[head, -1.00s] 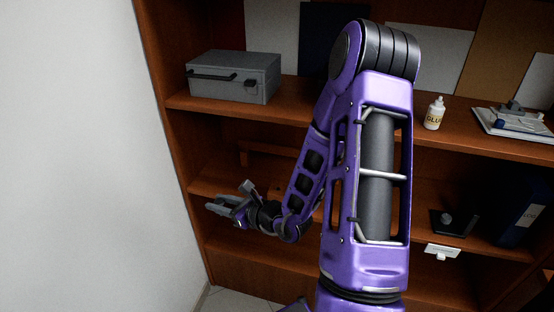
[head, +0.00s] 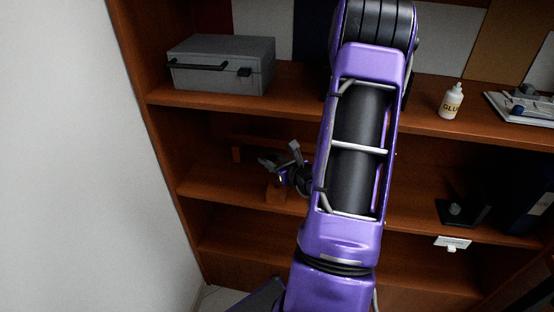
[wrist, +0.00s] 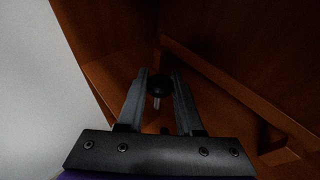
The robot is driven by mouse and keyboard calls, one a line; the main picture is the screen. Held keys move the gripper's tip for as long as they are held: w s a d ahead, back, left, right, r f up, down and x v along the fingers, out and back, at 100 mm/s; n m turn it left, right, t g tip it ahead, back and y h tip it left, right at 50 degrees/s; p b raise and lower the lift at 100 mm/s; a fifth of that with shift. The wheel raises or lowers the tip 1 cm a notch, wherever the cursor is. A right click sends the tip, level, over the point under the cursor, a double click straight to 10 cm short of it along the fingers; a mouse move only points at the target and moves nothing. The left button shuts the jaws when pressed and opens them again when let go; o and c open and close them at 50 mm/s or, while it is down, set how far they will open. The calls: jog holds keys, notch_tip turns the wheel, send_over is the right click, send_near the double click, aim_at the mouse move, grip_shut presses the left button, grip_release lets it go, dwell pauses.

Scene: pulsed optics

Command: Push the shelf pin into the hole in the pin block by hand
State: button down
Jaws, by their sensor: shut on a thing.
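My gripper (head: 268,163) is inside the middle bay of the wooden shelf unit, near its left side. In the wrist view its two grey fingers (wrist: 159,92) are shut on the shelf pin (wrist: 158,86), which has a dark round head and a thin metal shank. The pin is too small to make out in the head view. A small wooden block (head: 275,193), which looks like the pin block, sits on the middle shelf just below my gripper. My gripper and arm partly cover it, and I cannot make out its hole. The pin appears apart from it.
A wooden rail (head: 270,141) runs behind my gripper. The side panel and white wall (head: 70,150) are to the left. A grey box (head: 220,65) and a glue bottle (head: 451,101) stand on the shelf above. A dark stand (head: 458,212) and blue binder (head: 533,205) are at right.

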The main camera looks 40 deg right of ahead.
jog(key=shift+s+d+h, duration=0.15)
jog(key=shift+s+d, duration=0.05)
jog(key=shift+d, duration=0.25)
jog(key=shift+s+d+h, duration=0.15)
jog(key=shift+s+d, duration=0.05)
jog(key=shift+d, duration=0.25)
jog(key=b, duration=0.6)
send_over(277, 187)
notch_tip(277, 187, down, 6)
jog(key=shift+r, duration=0.2)
jog(key=shift+p, duration=0.3)
jog(key=shift+f, duration=1.05)
jog(key=shift+f, duration=0.9)
jog(key=shift+c, duration=2.4)
grip_release()
